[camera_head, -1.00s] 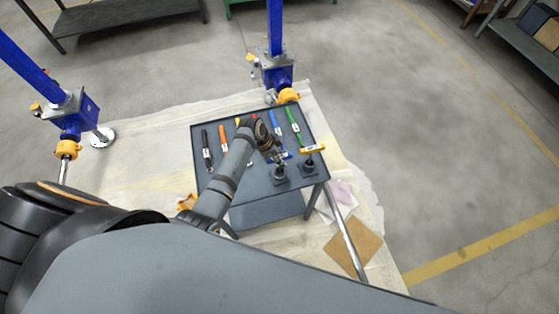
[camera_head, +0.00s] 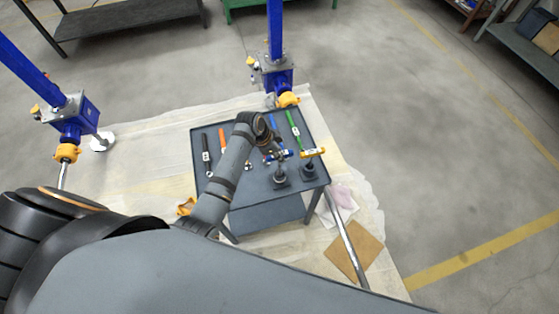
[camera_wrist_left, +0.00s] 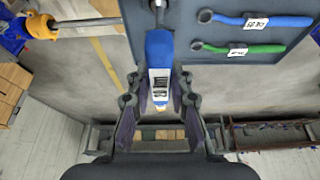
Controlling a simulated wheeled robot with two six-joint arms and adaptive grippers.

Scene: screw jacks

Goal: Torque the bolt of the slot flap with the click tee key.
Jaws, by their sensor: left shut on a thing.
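A blue tee-handled key (camera_head: 285,154) stands upright in a dark round holder on the grey cart. My left gripper (camera_head: 277,147) is at its handle. In the left wrist view the blue handle with a white label (camera_wrist_left: 160,55) lies between the fingers of the left gripper (camera_wrist_left: 160,96), which is shut on it. The labels are too small to read. I cannot make out the slot flap or its bolt. The right gripper is not seen.
The cart top (camera_head: 245,195) also holds a black wrench (camera_head: 206,150), an orange one (camera_head: 222,140) and a green one (camera_head: 294,124). Blue screw jacks stand behind (camera_head: 277,75) and at left (camera_head: 72,115).

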